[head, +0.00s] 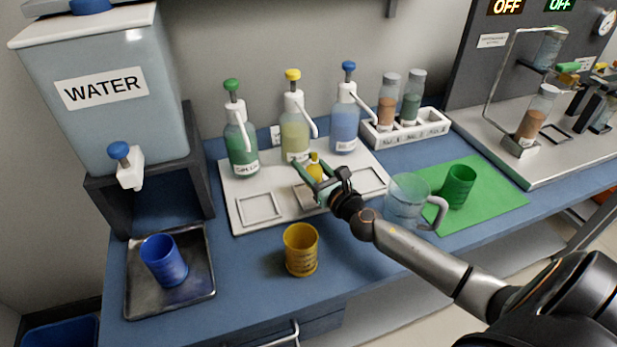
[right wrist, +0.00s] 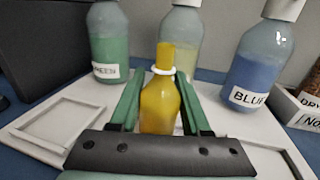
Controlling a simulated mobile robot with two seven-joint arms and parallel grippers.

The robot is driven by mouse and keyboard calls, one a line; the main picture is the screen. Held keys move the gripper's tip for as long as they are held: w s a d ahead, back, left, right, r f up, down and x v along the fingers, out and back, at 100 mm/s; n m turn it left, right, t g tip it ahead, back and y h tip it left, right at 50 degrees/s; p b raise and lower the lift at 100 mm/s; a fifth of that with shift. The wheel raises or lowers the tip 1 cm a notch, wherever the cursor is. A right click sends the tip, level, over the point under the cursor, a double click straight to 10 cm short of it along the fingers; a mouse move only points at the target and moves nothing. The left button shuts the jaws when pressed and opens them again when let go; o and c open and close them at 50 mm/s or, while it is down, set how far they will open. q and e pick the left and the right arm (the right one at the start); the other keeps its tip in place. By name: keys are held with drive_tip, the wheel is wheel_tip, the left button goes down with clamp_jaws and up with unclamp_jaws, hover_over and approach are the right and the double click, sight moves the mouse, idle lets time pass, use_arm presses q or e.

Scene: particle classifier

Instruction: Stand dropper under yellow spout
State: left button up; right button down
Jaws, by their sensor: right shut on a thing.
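The dropper is a small yellow bottle (right wrist: 160,106) with a yellow cap and white collar, upright in the right wrist view. It also shows in the head view (head: 315,170). My right gripper (head: 318,178) is shut on it, with green fingers on both sides of the bottle in the right wrist view (right wrist: 158,108). The yellow pump bottle (head: 295,132) stands just behind the dropper; its white spout (head: 311,127) points forward. The dropper is over or in the middle square of the white tray (head: 239,190); its contact with the tray is hidden. My left gripper is out of view.
A green pump bottle (head: 240,148) and a blue one (head: 345,125) flank the yellow one. A yellow cup (head: 301,250) stands in front. A clear jug (head: 405,200) and a green cup (head: 459,186) stand right, by my forearm. A blue cup (head: 164,260) sits at left.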

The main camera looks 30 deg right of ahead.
wheel_tip(320, 180, down, 2)
drive_tip(key=shift+f+b, duration=0.2)
drive_tip(key=shift+b, duration=0.3)
drive_tip(key=shift+f, duration=0.35)
drive_tip(key=shift+r, duration=0.1)
drive_tip(key=shift+f+b, duration=0.3)
drive_tip(key=shift+b, duration=0.1)
drive_tip(key=shift+c, duration=1.8)
unclamp_jaws()
drive_tip(key=shift+r, duration=0.15)
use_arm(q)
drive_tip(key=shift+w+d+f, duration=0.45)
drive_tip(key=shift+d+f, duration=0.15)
